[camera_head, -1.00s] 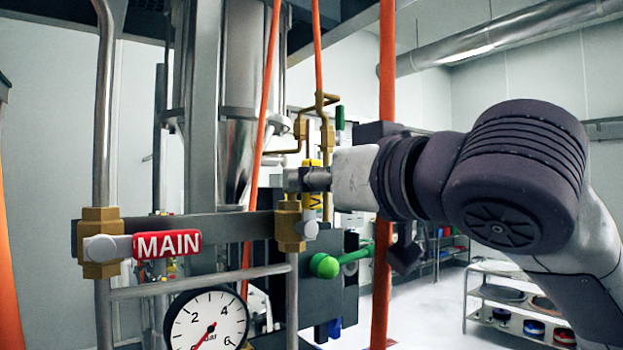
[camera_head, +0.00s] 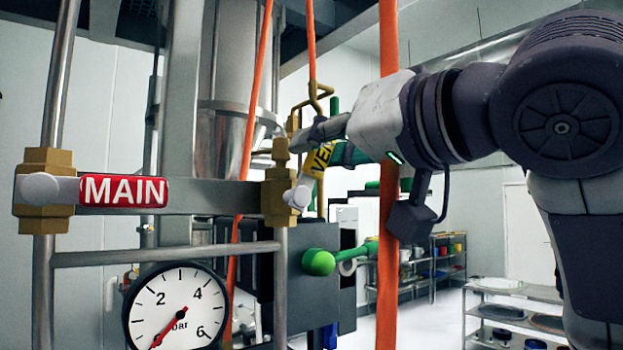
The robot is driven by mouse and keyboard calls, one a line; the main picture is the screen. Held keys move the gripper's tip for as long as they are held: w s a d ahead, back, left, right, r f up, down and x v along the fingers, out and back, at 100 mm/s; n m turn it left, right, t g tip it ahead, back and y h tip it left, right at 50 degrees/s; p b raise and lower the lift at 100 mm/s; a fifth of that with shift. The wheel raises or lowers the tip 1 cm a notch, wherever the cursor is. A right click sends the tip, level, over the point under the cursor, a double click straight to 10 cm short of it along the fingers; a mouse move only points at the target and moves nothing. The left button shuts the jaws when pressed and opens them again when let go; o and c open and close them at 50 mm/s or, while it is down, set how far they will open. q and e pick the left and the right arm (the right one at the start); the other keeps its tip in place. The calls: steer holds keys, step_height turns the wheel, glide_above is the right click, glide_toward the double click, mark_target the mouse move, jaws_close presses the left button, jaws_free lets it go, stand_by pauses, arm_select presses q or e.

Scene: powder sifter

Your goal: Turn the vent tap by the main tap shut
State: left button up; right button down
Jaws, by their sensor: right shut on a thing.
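The vent tap has a yellow handle (camera_head: 321,160) lettered "VEN", with the rest of the word hidden by my gripper. The handle slants up and to the right from its pivot on the brass valve body (camera_head: 276,190). My right gripper (camera_head: 318,142) is shut on the upper end of this handle. The main tap, with a red "MAIN" handle (camera_head: 123,191) lying level, sits on a brass body at the left. My left gripper is not in view.
A pressure gauge (camera_head: 177,305) hangs below the main tap, its needle pointing to the lower left. A green ball knob (camera_head: 318,262) stands below the vent tap. An orange upright pole (camera_head: 387,250) is beside my right wrist. Shelves (camera_head: 440,265) stand behind.

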step_height(320, 180, down, 5)
steer(key=w+d+m+b, duration=0.2)
steer(key=m+b, duration=1.1)
steer(key=b, duration=0.1)
steer(key=shift+d, duration=0.3)
steer(key=shift+f, duration=0.1)
steer(key=c, duration=1)
jaws_free()
steer(key=shift+s+d, duration=0.1)
steer(key=v, duration=1.2)
